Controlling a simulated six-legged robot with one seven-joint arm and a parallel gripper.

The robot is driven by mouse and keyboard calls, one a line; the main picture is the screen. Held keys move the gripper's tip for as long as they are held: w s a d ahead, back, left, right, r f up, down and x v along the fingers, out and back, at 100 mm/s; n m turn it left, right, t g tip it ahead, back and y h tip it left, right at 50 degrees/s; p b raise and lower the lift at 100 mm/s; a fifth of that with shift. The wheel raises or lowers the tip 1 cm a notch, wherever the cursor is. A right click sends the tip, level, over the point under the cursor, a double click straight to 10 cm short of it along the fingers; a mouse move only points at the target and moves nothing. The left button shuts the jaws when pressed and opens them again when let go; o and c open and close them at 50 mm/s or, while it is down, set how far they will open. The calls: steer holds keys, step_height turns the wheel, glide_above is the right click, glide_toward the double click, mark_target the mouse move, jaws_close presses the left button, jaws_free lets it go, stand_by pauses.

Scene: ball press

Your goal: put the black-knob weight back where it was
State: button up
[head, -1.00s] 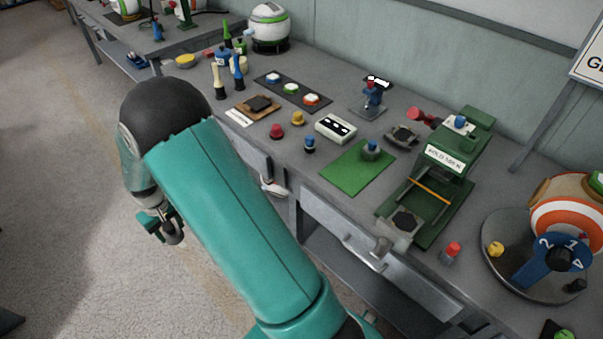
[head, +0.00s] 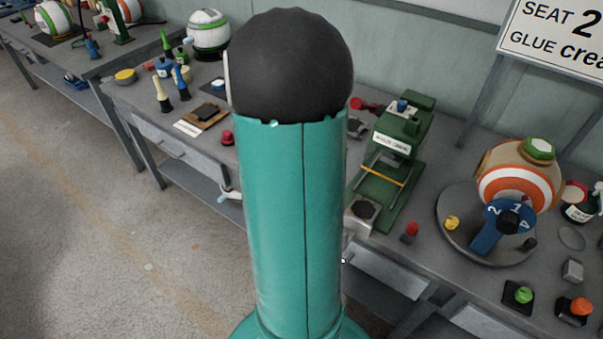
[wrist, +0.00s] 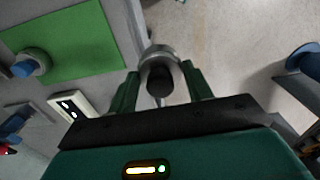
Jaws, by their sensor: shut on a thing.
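My gripper (wrist: 158,92) is shut on the black-knob weight. The black-knob weight (wrist: 160,56) shows between the green fingers in the wrist view, with a grey metal body and a dark knob facing the camera. It is held near the bench edge, with floor to its right in that view. A green mat (wrist: 90,40) lies to its left, and a blue-knob weight (wrist: 30,65) stands on the mat. In the head view my arm hides the gripper, the held weight and the mat.
The green press (head: 395,140) stands right of my arm. A red-knob weight (head: 410,232) is beside it. A round grey base (head: 455,240) carries a striped ball (head: 520,188) and a blue dial (head: 500,228). A white slotted box (wrist: 70,106) lies near the mat.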

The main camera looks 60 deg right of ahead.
steer(key=s+d+r, duration=0.2)
steer(key=s, duration=0.5)
steer(key=s+d+r, duration=0.1)
steer(key=s+r, duration=0.1)
steer(key=s, duration=0.5)
steer(key=w+d+f, duration=0.5)
steer(key=d+f, duration=0.1)
steer(key=w+d+f, duration=0.3)
steer(key=shift+w+d, duration=0.3)
steer(key=shift+d, duration=0.1)
steer(key=shift+w+d+f, duration=0.1)
steer(key=shift+f, duration=0.05)
steer(key=shift+w+d+f, duration=0.1)
steer(key=shift+f, duration=1.55)
steer(key=o, duration=1.5)
steer(key=shift+f, duration=0.15)
